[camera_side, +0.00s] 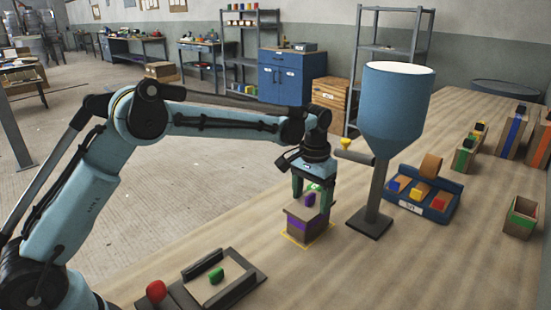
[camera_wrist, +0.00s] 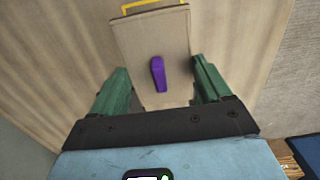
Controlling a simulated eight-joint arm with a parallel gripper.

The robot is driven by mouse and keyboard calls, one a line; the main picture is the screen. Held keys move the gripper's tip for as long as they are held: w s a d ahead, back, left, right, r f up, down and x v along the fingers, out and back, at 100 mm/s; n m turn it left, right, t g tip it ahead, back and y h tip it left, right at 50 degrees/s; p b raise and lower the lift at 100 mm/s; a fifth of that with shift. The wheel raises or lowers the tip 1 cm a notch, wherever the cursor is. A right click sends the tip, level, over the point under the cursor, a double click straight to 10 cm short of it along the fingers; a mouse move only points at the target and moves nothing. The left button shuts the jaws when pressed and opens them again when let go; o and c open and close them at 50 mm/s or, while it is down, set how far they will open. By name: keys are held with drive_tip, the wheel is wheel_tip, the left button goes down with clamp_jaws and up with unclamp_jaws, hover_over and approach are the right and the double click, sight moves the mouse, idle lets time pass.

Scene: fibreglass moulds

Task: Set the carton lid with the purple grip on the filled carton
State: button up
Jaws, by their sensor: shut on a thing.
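The carton lid is a tan panel with a purple grip (camera_side: 310,199) standing up from it. In the wrist view the purple grip (camera_wrist: 158,74) lies between my green fingers, with the tan lid (camera_wrist: 140,42) around it. My gripper (camera_side: 312,197) points down over the carton, its fingers on either side of the lid and shut on it. The carton (camera_side: 306,228), tan with a purple band, stands upright below inside a yellow outline (camera_side: 287,238). The lid is at the carton's top; I cannot tell whether it rests fully there. The carton's contents are hidden.
A blue hopper (camera_side: 395,105) on a dark post stands close right of the carton. A blue tray (camera_side: 445,213) with coloured-grip lids is beyond it. Several banded cartons (camera_side: 510,130) stand at far right. A low frame (camera_side: 240,290) with a green-grip piece lies in front.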

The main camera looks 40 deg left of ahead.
drive_tip(key=shift+f, duration=0.25)
drive_tip(key=o, duration=1)
drive_tip(key=shift+c, duration=0.2)
drive_tip(key=shift+r, duration=0.1)
drive_tip(key=s+a+r+t, duration=0.1)
drive_tip(key=s+r, duration=0.2)
drive_tip(key=r, duration=0.4)
drive_tip(key=s+a+r+t, duration=0.1)
drive_tip(key=s+r, duration=0.1)
drive_tip(key=r, duration=0.6)
drive_tip(key=s+a+f+t, duration=0.1)
drive_tip(key=s+f, duration=0.3)
drive_tip(key=s, duration=0.5)
drive_tip(key=s+a+f+t, duration=0.2)
drive_tip(key=s+f+t, duration=0.2)
drive_tip(key=s, duration=0.4)
drive_tip(key=shift+s+a, duration=0.2)
drive_tip(key=shift+s, duration=0.2)
